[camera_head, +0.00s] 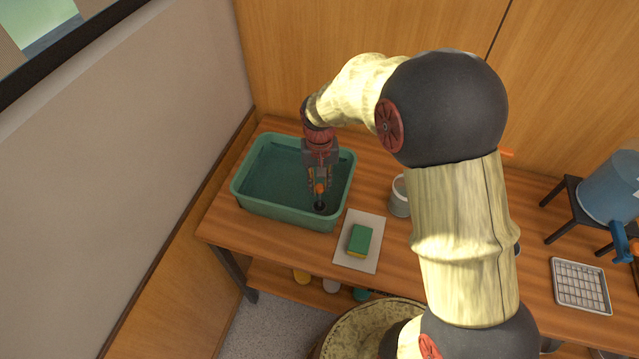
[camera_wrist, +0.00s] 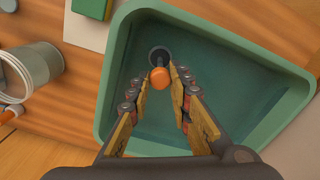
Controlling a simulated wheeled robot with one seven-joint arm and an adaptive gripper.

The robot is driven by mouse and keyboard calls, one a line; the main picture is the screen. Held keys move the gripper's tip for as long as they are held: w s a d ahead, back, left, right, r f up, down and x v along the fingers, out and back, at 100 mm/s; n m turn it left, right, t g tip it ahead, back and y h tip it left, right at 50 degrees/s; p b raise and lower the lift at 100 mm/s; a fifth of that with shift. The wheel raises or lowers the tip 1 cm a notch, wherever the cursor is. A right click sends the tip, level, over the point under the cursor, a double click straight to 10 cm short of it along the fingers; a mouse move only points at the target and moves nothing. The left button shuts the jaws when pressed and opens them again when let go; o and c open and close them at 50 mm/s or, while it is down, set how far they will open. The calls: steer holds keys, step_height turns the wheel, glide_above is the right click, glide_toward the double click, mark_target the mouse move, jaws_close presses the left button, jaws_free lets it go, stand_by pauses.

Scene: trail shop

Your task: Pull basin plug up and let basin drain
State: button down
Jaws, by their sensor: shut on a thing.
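The green basin (camera_head: 243,194) stands at the left end of the wooden table and also fills much of the wrist view (camera_wrist: 118,75). Its inside is a darker teal; I cannot make out a clear water line. The plug has an orange knob (camera_head: 320,188) above a dark base (camera_head: 320,206), near the basin's front side. In the wrist view the orange knob (camera_wrist: 160,78) sits between my fingertips, with a dark round part (camera_wrist: 160,55) beyond it. My gripper (camera_head: 318,184) points down into the basin, shut on the knob. I cannot tell whether the plug is seated or raised.
A sponge (camera_head: 360,240) lies on a pale mat (camera_head: 350,258) right of the basin. A cup (camera_head: 399,196) stands behind it. A blue container (camera_head: 610,188) on a dark stand and a wire rack (camera_head: 580,287) are at the right. A wall rises at the left.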

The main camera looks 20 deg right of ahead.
steer(key=shift+w+r+p, duration=0.1)
steer(key=shift+r+p, duration=0.8)
steer(key=shift+r, duration=0.65)
steer(key=c, duration=2.1)
jaws_free()
steer(key=shift+o, duration=2.4)
step_height(320, 180, up, 12)
